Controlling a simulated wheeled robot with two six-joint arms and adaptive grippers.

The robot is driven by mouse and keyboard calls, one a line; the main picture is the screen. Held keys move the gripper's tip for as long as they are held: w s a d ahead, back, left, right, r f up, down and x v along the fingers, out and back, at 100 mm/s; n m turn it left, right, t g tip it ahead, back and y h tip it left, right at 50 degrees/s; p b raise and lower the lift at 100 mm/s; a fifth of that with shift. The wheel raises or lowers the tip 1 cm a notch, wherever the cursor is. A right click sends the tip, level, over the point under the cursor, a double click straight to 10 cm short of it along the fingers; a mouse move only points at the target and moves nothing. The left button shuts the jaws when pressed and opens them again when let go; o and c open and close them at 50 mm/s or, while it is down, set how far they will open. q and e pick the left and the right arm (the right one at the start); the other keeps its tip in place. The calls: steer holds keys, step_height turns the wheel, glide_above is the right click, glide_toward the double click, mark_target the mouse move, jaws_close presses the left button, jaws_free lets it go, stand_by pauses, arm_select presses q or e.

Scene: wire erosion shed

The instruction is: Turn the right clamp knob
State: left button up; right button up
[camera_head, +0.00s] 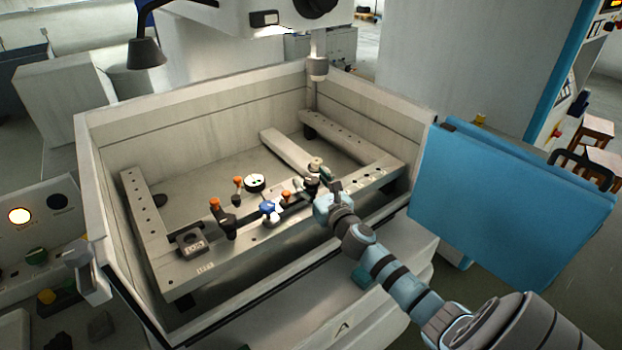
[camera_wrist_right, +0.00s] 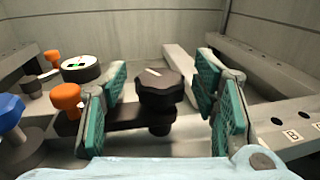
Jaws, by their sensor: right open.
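The right clamp knob (camera_wrist_right: 160,88), black and scalloped with a pale mark on its top, stands on a dark clamp bar (camera_wrist_right: 130,118). In the head view the knob is largely covered by my right gripper (camera_head: 324,182). In the wrist view the right gripper (camera_wrist_right: 164,92) is open, with one green-padded finger on each side of the knob and a visible gap on both sides. I cannot tell how the fingertips stand in height against the knob. My left gripper is not in view.
An orange knob (camera_wrist_right: 66,97) is close to the left finger. A blue star knob (camera_head: 268,207), a white-faced dial (camera_head: 255,181) and a dark clamp (camera_head: 227,227) are farther left. The tank wall (camera_head: 376,112) surrounds the rails; a blue door (camera_head: 510,205) hangs open at right.

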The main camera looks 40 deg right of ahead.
steer(key=shift+w, duration=0.2)
steer(key=c, duration=1.2)
steer(key=shift+m+h, duration=0.3)
steer(key=shift+h, duration=0.1)
steer(key=m+g+h, duration=0.2)
steer(key=m+h, duration=0.1)
steer(key=h, duration=0.1)
steer(key=shift+f, duration=0.1)
steer(key=shift+m+g+h+b, duration=0.65)
steer(key=shift+m+g+h, duration=0.75)
steer(key=shift+h, duration=0.6)
